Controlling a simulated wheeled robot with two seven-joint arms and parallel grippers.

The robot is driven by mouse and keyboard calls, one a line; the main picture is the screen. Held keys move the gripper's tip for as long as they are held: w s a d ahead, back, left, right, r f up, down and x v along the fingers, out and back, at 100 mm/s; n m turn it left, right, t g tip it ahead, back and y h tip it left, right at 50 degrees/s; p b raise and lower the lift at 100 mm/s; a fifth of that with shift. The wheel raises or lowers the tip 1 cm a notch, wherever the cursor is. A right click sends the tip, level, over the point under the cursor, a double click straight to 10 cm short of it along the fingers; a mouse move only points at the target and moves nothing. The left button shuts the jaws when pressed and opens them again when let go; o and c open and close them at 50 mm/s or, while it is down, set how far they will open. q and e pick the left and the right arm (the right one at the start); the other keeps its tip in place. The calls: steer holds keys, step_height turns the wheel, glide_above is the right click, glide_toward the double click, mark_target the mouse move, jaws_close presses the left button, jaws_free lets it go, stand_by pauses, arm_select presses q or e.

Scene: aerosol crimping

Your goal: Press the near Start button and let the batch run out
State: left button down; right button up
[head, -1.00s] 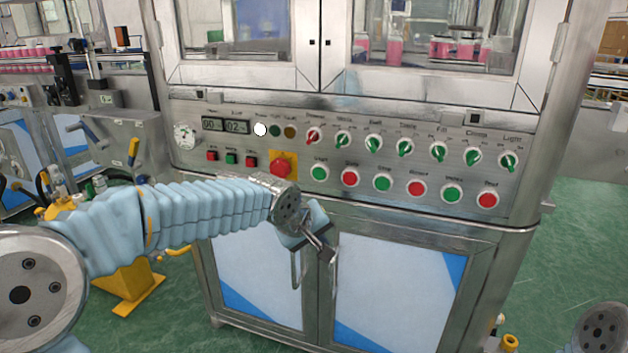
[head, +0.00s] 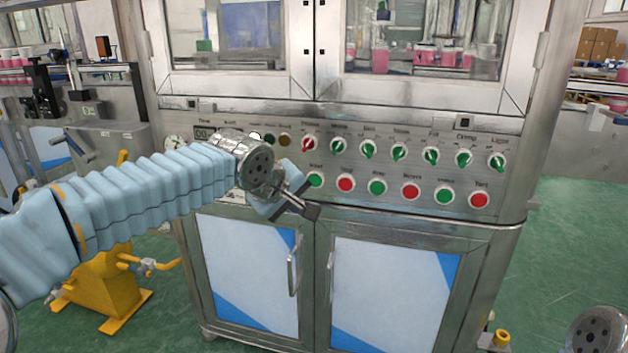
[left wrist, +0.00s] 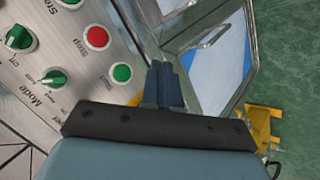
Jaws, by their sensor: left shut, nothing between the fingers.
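The machine's control panel (head: 500,140) carries a row of round green and red push buttons.
A row of selector knobs (head: 369,149) sits above the buttons; one is red. A white lamp (head: 256,136) is lit-looking. My left arm hides the panel's left part. Cabinet doors with handles (head: 293,268) are below, and green floor lies right.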

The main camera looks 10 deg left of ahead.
mark_target(315, 181)
arm_select(q)
steer(key=w+p, duration=0.4)
steer(key=w, duration=0.3)
steer(key=shift+w, duration=0.4)
arm_select(e)
steer(key=shift+s+a+r, duration=0.1)
steer(key=shift+a+r, duration=0.15)
steer(key=shift+r, duration=0.45)
steer(key=shift+s+a+r, duration=0.1)
steer(key=shift+a+r, duration=0.1)
steer(key=shift+r, duration=0.55)
steer(key=shift+s+a+r, duration=0.1)
steer(key=shift+a+r, duration=0.15)
steer(key=shift+r, duration=0.45)
arm_select(q)
steer(key=shift+d, duration=0.1)
steer(key=shift+w, duration=0.15)
arm_select(e)
steer(key=shift+r, duration=0.1)
arm_select(q)
steer(key=shift+w, duration=0.25)
arm_select(e)
steer(key=shift+r, duration=0.1)
